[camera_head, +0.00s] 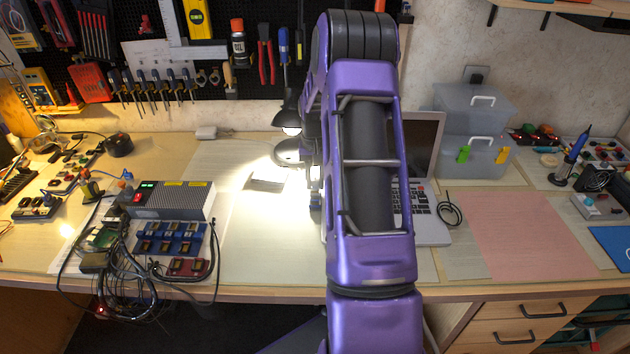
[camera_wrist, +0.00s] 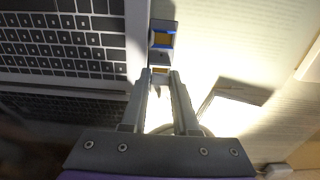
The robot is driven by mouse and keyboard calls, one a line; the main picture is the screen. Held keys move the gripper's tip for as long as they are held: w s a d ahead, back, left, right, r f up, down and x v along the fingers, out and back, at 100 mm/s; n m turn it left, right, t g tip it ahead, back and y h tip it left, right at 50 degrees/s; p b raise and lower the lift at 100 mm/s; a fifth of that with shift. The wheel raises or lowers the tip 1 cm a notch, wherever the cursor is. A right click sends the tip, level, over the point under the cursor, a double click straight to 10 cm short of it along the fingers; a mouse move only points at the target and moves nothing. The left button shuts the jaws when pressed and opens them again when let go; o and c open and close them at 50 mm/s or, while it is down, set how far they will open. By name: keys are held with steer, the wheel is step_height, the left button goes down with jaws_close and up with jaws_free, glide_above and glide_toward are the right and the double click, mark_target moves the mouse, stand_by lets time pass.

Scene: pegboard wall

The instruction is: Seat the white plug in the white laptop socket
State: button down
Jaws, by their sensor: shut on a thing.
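The white laptop (camera_head: 426,222) lies open on the bench, partly behind my arm. Its keyboard and pale edge (camera_wrist: 134,45) fill the upper left of the wrist view. A small blue-and-grey block with orange-brown windows (camera_wrist: 162,40) stands right beside that edge, just beyond my fingertips. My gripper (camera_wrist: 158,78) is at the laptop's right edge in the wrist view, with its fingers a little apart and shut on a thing. The white plug appears to be between them, washed out by the bright light. Which opening is the laptop socket, I cannot tell.
A lamp (camera_head: 288,125) lights the bench left of my arm. A grey power box (camera_head: 170,201) and blue modules (camera_head: 170,239) with cables stand on the left. A pink mat (camera_head: 525,235) and clear bin (camera_head: 470,130) are right of the laptop. The pink mat is clear.

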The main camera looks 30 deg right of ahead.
mark_target(315, 181)
steer(key=shift+f+b, duration=0.45)
steer(key=shift+f, duration=0.25)
steer(key=c, duration=0.6)
jaws_free()
steer(key=shift+r, duration=0.1)
steer(key=shift+r+p, duration=1.65)
steer(key=shift+r, duration=0.8)
